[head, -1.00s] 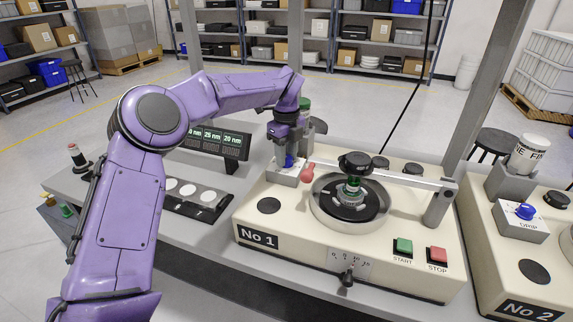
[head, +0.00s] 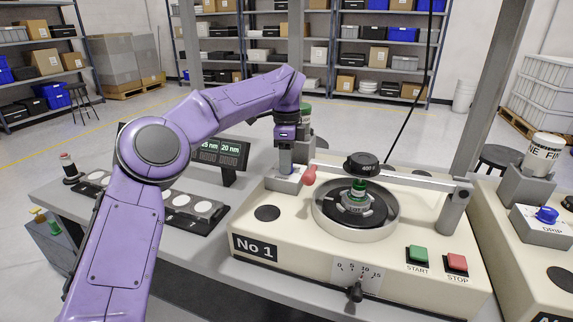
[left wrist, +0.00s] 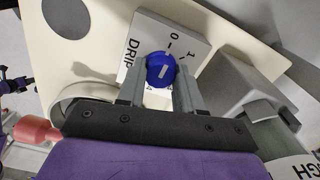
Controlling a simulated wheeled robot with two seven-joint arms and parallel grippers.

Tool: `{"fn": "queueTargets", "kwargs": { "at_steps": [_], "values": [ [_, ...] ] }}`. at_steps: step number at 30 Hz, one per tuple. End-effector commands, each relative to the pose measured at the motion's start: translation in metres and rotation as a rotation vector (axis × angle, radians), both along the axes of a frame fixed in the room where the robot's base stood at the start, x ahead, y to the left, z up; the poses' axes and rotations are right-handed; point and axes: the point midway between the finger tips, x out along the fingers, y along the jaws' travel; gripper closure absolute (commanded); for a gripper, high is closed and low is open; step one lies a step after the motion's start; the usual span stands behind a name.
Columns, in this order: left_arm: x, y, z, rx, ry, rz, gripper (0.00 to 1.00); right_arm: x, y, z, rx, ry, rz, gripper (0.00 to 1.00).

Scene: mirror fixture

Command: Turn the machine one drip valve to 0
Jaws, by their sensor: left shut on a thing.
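The machine one drip valve is a blue knob with a white mark, and it shows in the left wrist view (left wrist: 158,69). It sits on a grey block (left wrist: 187,32) lettered DRIP, with 0 and 1 ticks. The white mark tilts toward the upper right, on the numbered side; I cannot tell exactly which tick it meets. My left gripper (left wrist: 159,82) is shut on the knob, one finger on each side. In the head view my left gripper (head: 286,166) points down at the drip block (head: 285,183) and hides the knob. My right gripper is not in view.
Machine No 1 (head: 300,238) carries a round plate (head: 355,208) under a swing arm with a red handle (head: 309,175). Green START (head: 417,255) and red STOP (head: 456,263) buttons are at its front. A second machine (head: 515,245) stands to the right.

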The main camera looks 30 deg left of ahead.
Motion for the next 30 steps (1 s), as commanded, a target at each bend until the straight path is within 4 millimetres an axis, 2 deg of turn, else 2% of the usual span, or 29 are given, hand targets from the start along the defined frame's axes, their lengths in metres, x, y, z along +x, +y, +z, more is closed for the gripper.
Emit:
{"fn": "queueTargets", "kwargs": {
  "at_steps": [16, 17, 18, 19, 26, 30],
  "values": [
    [0.000, 0.000, 0.001, 0.001, -0.002, 0.022, 0.95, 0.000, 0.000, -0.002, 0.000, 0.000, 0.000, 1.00],
    [0.000, 0.000, 0.001, 0.001, -0.002, 0.022, 0.55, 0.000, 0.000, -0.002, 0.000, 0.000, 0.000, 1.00],
    [0.000, 0.000, 0.001, 0.001, -0.002, 0.022, 0.42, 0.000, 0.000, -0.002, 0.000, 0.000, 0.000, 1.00],
    [0.000, 0.000, 0.001, 0.001, -0.002, 0.022, 0.39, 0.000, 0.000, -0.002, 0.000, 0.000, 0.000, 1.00],
    [0.000, 0.000, 0.000, 0.000, -0.001, 0.021, 0.39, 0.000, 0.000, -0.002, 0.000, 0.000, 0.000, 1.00],
    [0.001, 0.000, 0.013, 0.002, -0.002, 0.022, 0.39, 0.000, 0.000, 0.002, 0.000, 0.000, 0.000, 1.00]
  ]
}}
